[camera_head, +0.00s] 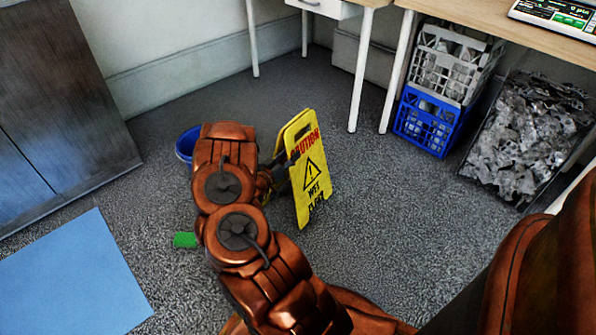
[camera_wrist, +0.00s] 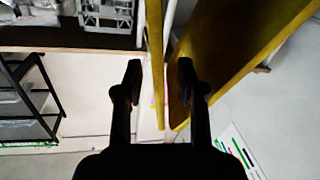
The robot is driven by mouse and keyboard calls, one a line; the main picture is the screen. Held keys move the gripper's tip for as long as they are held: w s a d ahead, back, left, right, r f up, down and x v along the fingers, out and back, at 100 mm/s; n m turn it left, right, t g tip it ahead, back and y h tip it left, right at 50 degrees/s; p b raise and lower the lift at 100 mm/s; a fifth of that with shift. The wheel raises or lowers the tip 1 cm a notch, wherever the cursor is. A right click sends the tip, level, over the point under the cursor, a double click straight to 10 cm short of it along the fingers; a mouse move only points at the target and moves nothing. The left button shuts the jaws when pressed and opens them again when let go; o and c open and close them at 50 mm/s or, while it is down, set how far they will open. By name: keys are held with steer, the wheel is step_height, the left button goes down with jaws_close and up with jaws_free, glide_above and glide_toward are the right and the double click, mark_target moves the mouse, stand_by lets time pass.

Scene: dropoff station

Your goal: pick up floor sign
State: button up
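The yellow floor sign (camera_head: 312,175) stands upright and folded out on the grey carpet, with "Caution wet floor" on its front panel. My gripper (camera_head: 284,172) is at the sign's left edge in the head view, partly hidden by my arm. In the wrist view my gripper (camera_wrist: 160,75) is open, its dark fingertips apart. One thin panel edge of the sign (camera_wrist: 155,45) shows between the fingers. The wider panel (camera_wrist: 235,45) passes behind the right fingertip. I cannot tell whether either finger touches the sign.
A blue bucket (camera_head: 184,147) and a green block (camera_head: 185,240) are left of my arm. A blue mat (camera_head: 70,280) lies at the left. Crates (camera_head: 428,122) and a bin of scrap (camera_head: 528,135) stand under the desk. Carpet right of the sign is clear.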

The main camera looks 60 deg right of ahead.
mark_target(298, 149)
steer(key=d, duration=0.1)
steer(key=d+b, duration=0.2)
steer(key=d, duration=0.1)
steer(key=shift+s+d+f, duration=0.1)
steer(key=shift+s+f, duration=0.1)
steer(key=shift+s, duration=0.1)
steer(key=shift+d+r, duration=0.1)
steer(key=shift+d, duration=0.4)
steer(key=shift+c, duration=0.2)
jaws_close()
